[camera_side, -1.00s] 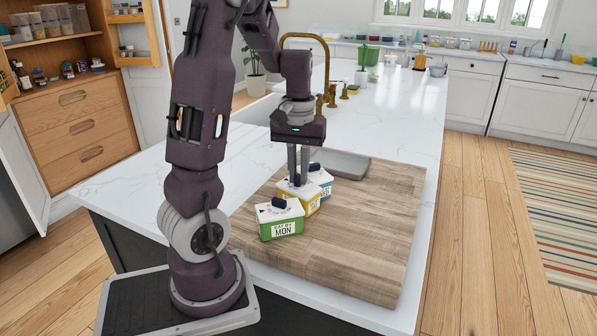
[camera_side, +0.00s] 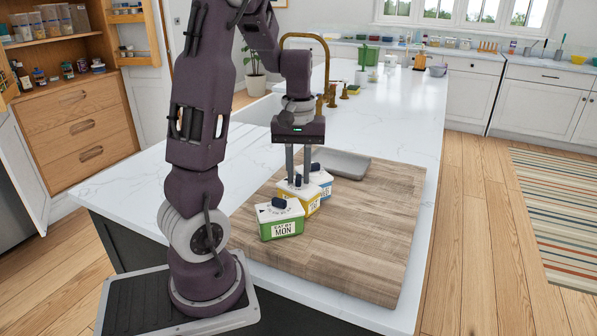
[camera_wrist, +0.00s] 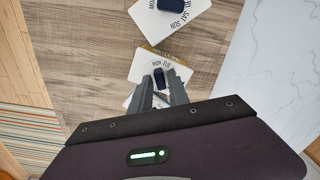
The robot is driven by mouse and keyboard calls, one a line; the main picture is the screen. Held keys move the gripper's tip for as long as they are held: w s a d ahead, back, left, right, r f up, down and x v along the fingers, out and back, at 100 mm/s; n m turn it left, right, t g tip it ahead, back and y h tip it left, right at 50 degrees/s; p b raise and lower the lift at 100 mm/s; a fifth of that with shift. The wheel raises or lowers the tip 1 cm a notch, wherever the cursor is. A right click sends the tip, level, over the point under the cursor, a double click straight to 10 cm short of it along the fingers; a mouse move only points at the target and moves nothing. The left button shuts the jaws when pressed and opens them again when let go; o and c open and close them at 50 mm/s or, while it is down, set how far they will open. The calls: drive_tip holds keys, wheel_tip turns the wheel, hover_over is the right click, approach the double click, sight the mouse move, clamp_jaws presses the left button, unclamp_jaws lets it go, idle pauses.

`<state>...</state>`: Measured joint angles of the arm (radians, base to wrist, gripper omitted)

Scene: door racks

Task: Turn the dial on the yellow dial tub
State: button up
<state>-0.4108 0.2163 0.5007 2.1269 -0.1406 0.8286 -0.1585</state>
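The yellow dial tub (camera_side: 312,204) stands between the green and blue tubs on the wooden board. Its lid is white, with a dark blue dial (camera_side: 298,180) on top. The dial (camera_wrist: 159,79) also shows in the wrist view, with day letters printed beside it. My gripper (camera_side: 298,182) points down over this tub, with its two fingers apart. In the wrist view my gripper's fingertips (camera_wrist: 160,77) lie on either side of the dial, with a small gap seeming to show. Whether they touch it is hard to tell.
The green tub (camera_side: 283,228), marked MON, stands just in front. The blue tub (camera_side: 326,187) stands just behind, close to the yellow one. A grey tray (camera_side: 347,164) lies at the board's back. The right part of the wooden board (camera_side: 375,225) is clear.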

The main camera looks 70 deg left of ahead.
sight(299, 177)
drive_tip(key=shift+o, duration=0.7)
wheel_tip(299, 177, up, 7)
drive_tip(key=shift+r, duration=0.1)
wheel_tip(299, 177, down, 7)
drive_tip(key=shift+f, duration=0.15)
clamp_jaws()
